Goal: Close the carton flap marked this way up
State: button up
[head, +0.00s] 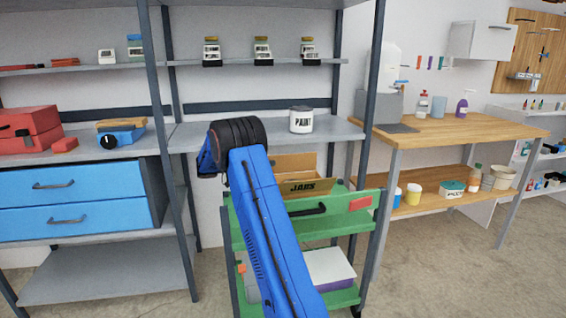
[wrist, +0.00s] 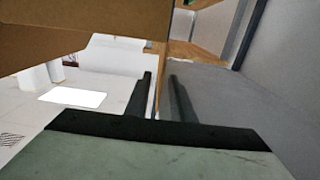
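An open cardboard carton marked JARS (head: 305,186) stands on the green cart, partly hidden behind my blue arm. A raised tan panel (head: 295,165) shows at its back. I cannot read "this way up" on any flap. In the wrist view, a brown cardboard panel (wrist: 75,35) fills the upper left, close to the camera. My gripper (wrist: 160,76) shows two dark fingers standing apart. A thin brown edge runs down between them in the picture; I cannot tell whether they touch it. In the head view, my gripper is hidden behind my arm.
The green cart (head: 335,227) stands before a grey shelf (head: 260,132) holding a white paint can (head: 301,120). Blue drawers (head: 75,195) are at left, a wooden workbench (head: 455,130) at right. Floor is clear right of the cart.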

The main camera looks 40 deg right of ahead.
send_over(283, 173)
jog(key=shift+w, duration=0.15)
dwell(0.4)
grip_shut()
dwell(1.2)
